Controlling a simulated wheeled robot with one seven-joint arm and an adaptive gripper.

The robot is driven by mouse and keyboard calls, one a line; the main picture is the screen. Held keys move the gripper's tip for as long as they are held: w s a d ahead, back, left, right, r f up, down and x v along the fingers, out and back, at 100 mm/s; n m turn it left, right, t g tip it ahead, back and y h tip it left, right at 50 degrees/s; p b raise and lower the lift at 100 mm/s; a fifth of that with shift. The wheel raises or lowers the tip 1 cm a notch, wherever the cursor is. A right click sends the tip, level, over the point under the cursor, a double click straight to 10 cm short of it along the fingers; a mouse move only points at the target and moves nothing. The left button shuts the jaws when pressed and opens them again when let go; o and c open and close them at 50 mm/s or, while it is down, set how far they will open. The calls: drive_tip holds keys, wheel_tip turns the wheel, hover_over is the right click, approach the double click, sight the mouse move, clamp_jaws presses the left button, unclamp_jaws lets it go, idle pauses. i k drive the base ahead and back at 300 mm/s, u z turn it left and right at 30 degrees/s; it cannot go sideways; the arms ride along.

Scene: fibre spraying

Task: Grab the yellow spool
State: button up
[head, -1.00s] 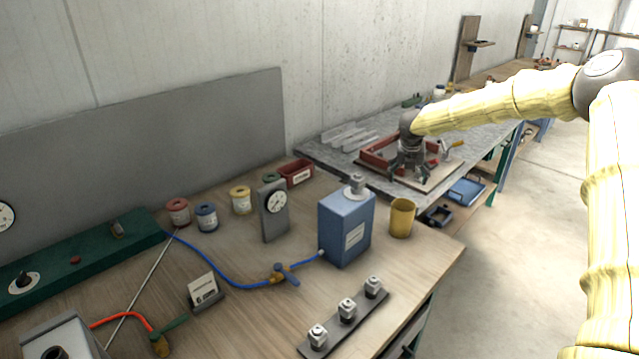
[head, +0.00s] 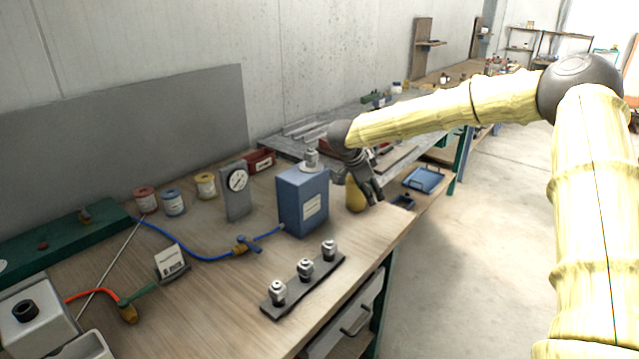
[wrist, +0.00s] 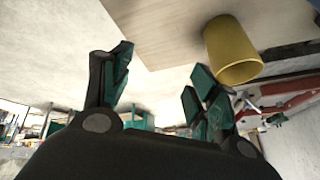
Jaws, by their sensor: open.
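The yellow spool (head: 205,186) stands upright on the wooden bench in the head view, right of the blue spool (head: 173,202) and left of the dial gauge (head: 237,190). I cannot identify it in the wrist view. My gripper (head: 368,192) is at the bench's right end, well to the right of the spool, beside and partly in front of the yellow cup (head: 355,197). In the wrist view my gripper (wrist: 162,85) shows its green-padded fingers spread with nothing between them. The cup (wrist: 232,52) stands near the right finger there.
A red spool (head: 146,200) stands left of the blue one. The blue box (head: 303,203) with a metal top stands between the gauge and my gripper. A blue hose (head: 206,258) crosses the bench, and a strip with metal fittings (head: 304,284) lies in front. A red bin (head: 259,161) is behind.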

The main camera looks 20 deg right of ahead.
sight(205, 181)
drive_tip(key=z, duration=1.7)
drive_tip(key=i, duration=2.05)
drive_tip(key=u, duration=3.7)
